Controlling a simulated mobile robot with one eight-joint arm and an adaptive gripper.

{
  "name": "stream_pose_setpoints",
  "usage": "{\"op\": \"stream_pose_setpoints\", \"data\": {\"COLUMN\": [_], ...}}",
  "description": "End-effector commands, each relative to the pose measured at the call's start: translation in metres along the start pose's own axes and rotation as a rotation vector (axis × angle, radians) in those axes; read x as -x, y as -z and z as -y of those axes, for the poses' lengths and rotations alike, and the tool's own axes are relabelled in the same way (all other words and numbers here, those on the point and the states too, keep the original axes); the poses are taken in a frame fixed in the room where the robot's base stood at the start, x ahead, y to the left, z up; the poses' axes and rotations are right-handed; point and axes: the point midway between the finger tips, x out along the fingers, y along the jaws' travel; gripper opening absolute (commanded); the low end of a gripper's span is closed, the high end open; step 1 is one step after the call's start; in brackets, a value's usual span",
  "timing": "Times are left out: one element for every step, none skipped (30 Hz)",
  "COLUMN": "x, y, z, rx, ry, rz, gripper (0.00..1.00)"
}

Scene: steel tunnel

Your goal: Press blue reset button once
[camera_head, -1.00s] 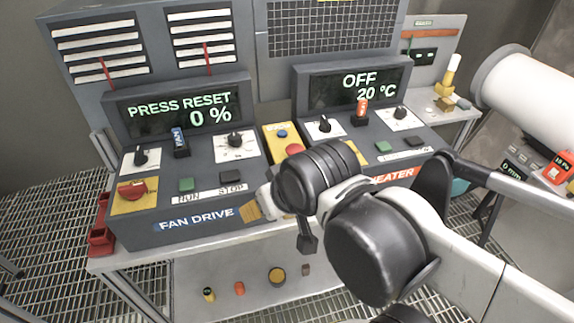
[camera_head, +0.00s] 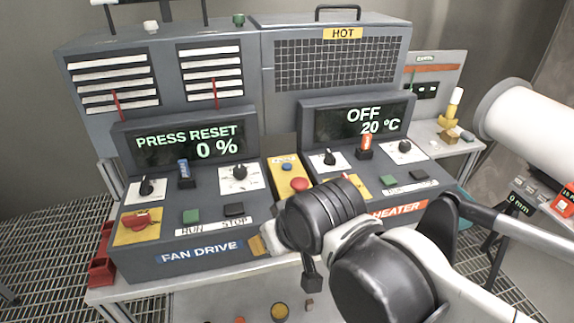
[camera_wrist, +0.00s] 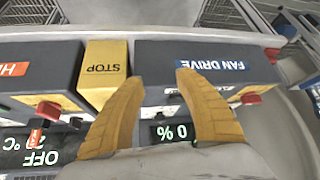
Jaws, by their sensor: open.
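A small blue button (camera_head: 287,167) sits on the yellow panel (camera_head: 284,186) between the fan drive and heater units, behind a red mushroom button (camera_head: 299,184). My gripper (camera_head: 262,244) is in front of the console, just right of the FAN DRIVE label, its yellow fingertips partly hidden by my arm. In the wrist view my gripper (camera_wrist: 156,82) has two yellow fingers spread apart with nothing between them. The yellow STOP box (camera_wrist: 102,72) is left of the fingers there, and the fan drive front (camera_wrist: 210,63) lies behind them. The blue button cannot be made out in the wrist view.
The fan display (camera_head: 188,142) reads PRESS RESET, 0 %. The heater display (camera_head: 360,120) reads OFF, 20 °C. Green RUN (camera_head: 191,216) and dark STOP (camera_head: 233,209) buttons, knobs and a blue-tagged switch (camera_head: 184,172) crowd the fan panel. A white pipe (camera_head: 530,110) stands right.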

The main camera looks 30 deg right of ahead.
Motion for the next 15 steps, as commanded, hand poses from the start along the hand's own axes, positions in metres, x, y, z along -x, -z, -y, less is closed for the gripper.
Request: {"op": "stream_pose_setpoints", "data": {"x": [0.0000, 0.0000, 0.0000, 0.0000, 0.0000, 0.0000, 0.0000, 0.0000, 0.0000, 0.0000, 0.0000, 0.0000, 0.0000, 0.0000, 0.0000], "y": [0.0000, 0.0000, 0.0000, 0.0000, 0.0000, 0.0000, 0.0000, 0.0000, 0.0000, 0.0000, 0.0000, 0.0000, 0.0000, 0.0000, 0.0000], "z": [0.0000, 0.0000, 0.0000, 0.0000, 0.0000, 0.0000, 0.0000, 0.0000, 0.0000, 0.0000, 0.0000, 0.0000, 0.0000, 0.0000, 0.0000], "rx": [0.000, 0.000, 0.000, 0.000, 0.000, 0.000, 0.000, 0.000, 0.000, 0.000, 0.000, 0.000, 0.000, 0.000, 0.000], "ry": [0.000, 0.000, 0.000, 0.000, 0.000, 0.000, 0.000, 0.000, 0.000, 0.000, 0.000, 0.000, 0.000, 0.000, 0.000], "rz": [0.000, 0.000, 0.000, 0.000, 0.000, 0.000, 0.000, 0.000, 0.000, 0.000, 0.000, 0.000, 0.000, 0.000, 0.000], "gripper": [0.23, 0.14, 0.02, 0.00, 0.00, 0.00, 0.00, 0.00, 0.00, 0.00, 0.00, 0.00, 0.00, 0.00, 0.00]}}
